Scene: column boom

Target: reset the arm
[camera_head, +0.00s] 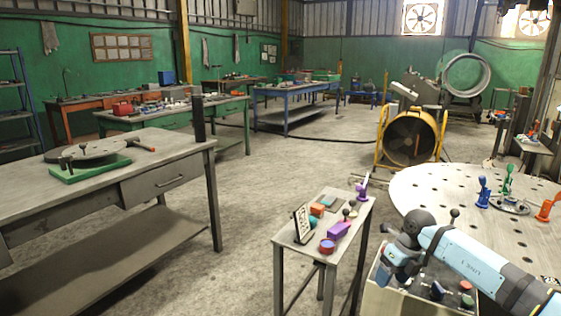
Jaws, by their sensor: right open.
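My right arm, light blue with black joints, comes in from the lower right over a box-like stand. My right gripper (393,257) is at its end, by the left side of this stand. It is small and dark, and its fingers are hard to make out. It is open, and I see nothing held in it. The small side table with coloured parts is to its left, apart from it. My left arm and left gripper are not in view.
The small table (297,243) bears several coloured parts and a small upright panel. A round perforated table (430,188) with coloured clamps stands at right. A grey workbench (150,172) stands at left. A yellow-framed fan (410,138) stands behind. Floor between the benches is clear.

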